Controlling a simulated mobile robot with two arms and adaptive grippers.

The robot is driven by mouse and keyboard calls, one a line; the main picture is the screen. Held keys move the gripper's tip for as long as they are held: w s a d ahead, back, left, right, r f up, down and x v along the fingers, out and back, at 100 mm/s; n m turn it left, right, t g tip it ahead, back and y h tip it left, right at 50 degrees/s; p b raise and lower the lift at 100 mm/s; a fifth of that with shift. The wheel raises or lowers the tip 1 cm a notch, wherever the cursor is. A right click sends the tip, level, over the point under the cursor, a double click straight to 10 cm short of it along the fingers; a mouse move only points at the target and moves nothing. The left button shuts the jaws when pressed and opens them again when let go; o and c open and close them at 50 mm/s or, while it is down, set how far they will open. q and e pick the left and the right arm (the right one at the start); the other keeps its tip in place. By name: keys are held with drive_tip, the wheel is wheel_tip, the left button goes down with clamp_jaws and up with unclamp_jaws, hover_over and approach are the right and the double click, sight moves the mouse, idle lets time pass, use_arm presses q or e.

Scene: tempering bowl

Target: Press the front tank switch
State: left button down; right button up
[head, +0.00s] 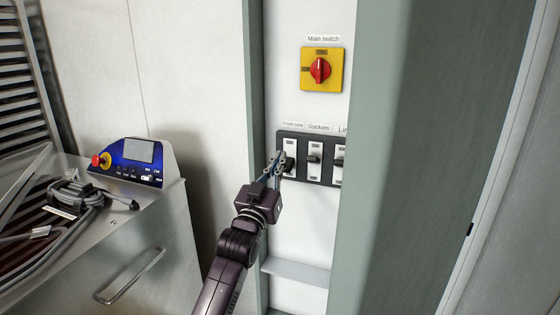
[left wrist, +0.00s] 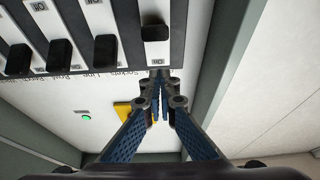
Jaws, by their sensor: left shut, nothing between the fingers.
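The front tank switch (head: 289,165) is the leftmost black lever on a dark wall panel in the head view. In the upside-down left wrist view it is the rightmost lever (left wrist: 155,32), set differently from its neighbours: a label shows on its fingertip side. My left gripper (head: 276,163) is shut and empty, its tips at the switch in the head view, partly covering its left side. In the left wrist view the closed fingertips (left wrist: 160,76) lie at the panel edge, just below the lever; I cannot tell whether they touch. My right gripper is not in view.
The sockets switch (head: 314,158) and other levers stand close on the right. A red-and-yellow main switch (head: 320,70) is above. A small ledge (head: 297,271) juts out below. A metal cabinet with a blue control box (head: 127,163) and cables is at left.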

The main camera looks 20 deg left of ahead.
use_arm(q)
drive_tip(key=s+f+b, duration=0.4)
drive_tip(key=s+f, duration=0.2)
drive_tip(key=s, duration=0.2)
drive_tip(key=shift+a, duration=0.15)
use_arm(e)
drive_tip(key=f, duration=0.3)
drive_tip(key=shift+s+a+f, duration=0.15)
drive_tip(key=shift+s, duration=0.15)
